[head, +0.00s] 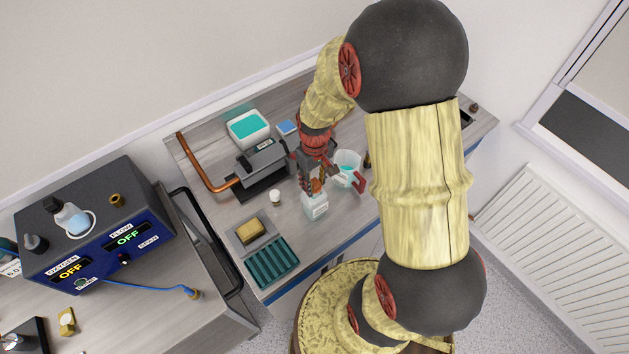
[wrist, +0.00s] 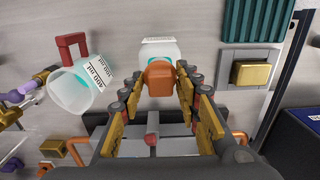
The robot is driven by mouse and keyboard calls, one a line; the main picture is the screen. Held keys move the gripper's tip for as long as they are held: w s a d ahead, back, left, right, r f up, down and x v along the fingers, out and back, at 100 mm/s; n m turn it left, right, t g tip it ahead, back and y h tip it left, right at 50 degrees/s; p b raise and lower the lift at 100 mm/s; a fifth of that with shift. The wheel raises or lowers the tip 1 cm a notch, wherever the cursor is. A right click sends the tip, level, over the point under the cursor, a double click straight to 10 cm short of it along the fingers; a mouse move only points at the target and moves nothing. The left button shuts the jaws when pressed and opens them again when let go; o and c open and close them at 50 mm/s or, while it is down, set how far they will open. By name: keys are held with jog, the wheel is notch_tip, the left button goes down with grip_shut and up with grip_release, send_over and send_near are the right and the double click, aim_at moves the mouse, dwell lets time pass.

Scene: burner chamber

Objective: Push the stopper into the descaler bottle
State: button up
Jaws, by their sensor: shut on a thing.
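The descaler bottle (head: 315,208) is a pale translucent bottle with a white label, upright on the bench below my gripper (head: 315,180). The orange-brown stopper (wrist: 160,77) is between my fingertips, and my gripper is shut on it. In the wrist view the bottle (wrist: 158,47) shows behind the stopper, which hides its mouth. The stopper is over the bottle's top; I cannot tell whether it touches or sits in the neck.
A jug (head: 347,167) with teal liquid and a red handle stands close right of the bottle. A small white cap (head: 275,197) stands to the left. A grey device (head: 263,168) and copper pipe are behind.

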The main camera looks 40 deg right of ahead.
jog(key=shift+f, duration=0.25)
jog(key=o, duration=0.9)
notch_tip(320, 180, up, 12)
dwell(0.4)
jog(key=s+a+r+t+b, duration=0.1)
jog(key=s+a+t+b, duration=0.4)
jog(key=s+a+b, duration=0.7)
jog(key=b, duration=0.4)
jog(key=shift+r+t, duration=0.15)
jog(key=shift+t, duration=0.15)
